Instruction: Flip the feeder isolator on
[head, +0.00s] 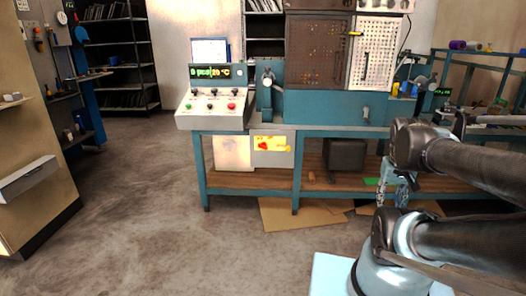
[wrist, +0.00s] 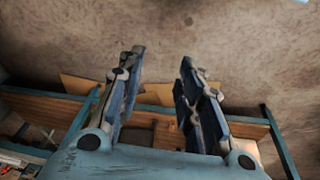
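A grey box under the bench top carries a yellow plate with a red knob, which looks like the feeder isolator (head: 264,145) in the head view. Its knob position is too small to read. My gripper (head: 391,190) hangs fingers-down at the right of the head view, well to the right of the yellow plate and apart from it. In the wrist view my gripper (wrist: 162,58) has its two fingers spread with nothing between them; the floor and bench shelf show beyond.
A control console (head: 213,108) with buttons and a green display reading 20 °C stands on the bench's left end. The teal bench (head: 294,172) has a wooden lower shelf. The floor (head: 140,205) at left is clear.

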